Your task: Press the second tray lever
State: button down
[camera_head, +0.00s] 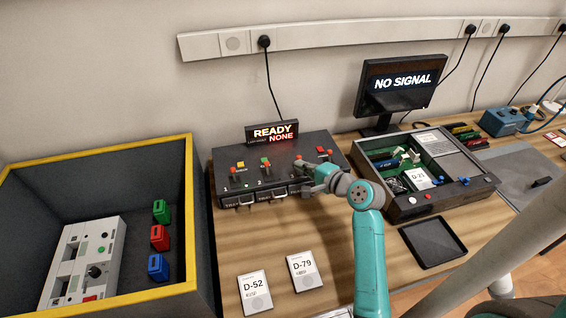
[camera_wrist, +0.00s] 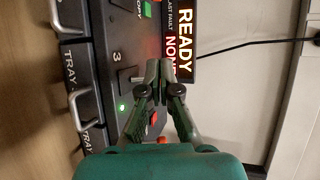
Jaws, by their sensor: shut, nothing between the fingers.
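A black console (camera_head: 300,148) stands on the bench with a row of orange-knobbed levers on its top. The second lever (camera_head: 267,164) stands upright beside a green button, left of my gripper. The first lever (camera_head: 233,171) is farther left. Another lever (camera_head: 299,158) is close to my fingertips; contact cannot be told. My gripper (camera_head: 303,168) is shut and empty, over the right part of the console. The second lever is not seen there.
A display (camera_head: 272,132) behind the levers reads READY and NONE. Tray handles (camera_head: 238,203) project from the console's front. An opened device (camera_head: 445,198) stands to the right, a yellow-rimmed bin (camera_head: 100,150) to the left. Cards D-52 (camera_head: 255,291) and D-79 (camera_head: 303,271) lie in front.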

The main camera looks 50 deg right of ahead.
aim_at(277, 170)
jog(key=x, duration=1)
jog(key=shift+s+a+r, duration=0.15)
jog(key=shift+s+a, duration=0.05)
jog(key=shift+a, duration=0.35)
jog(key=shift+s+a+r, duration=0.1)
jog(key=shift+s+a, duration=0.1)
jog(key=shift+a, duration=0.35)
jog(key=shift+a+r, duration=0.1)
jog(key=shift+a, duration=0.25)
jog(key=shift+s+a+r, duration=0.1)
jog(key=shift+s+a, duration=0.1)
jog(key=shift+a, duration=0.25)
jog(key=shift+s+a+r+n+t+h, duration=0.15)
jog(key=shift+s+n+t, duration=0.1)
jog(key=shift+t, duration=0.4)
jog(key=shift+s+a+n+t+h, duration=0.15)
jog(key=shift+s+n+t, duration=0.1)
jog(key=shift+t, duration=0.4)
jog(key=shift+s+a, duration=0.5)
jog(key=shift+s, duration=0.2)
jog(key=shift+d, duration=0.1)
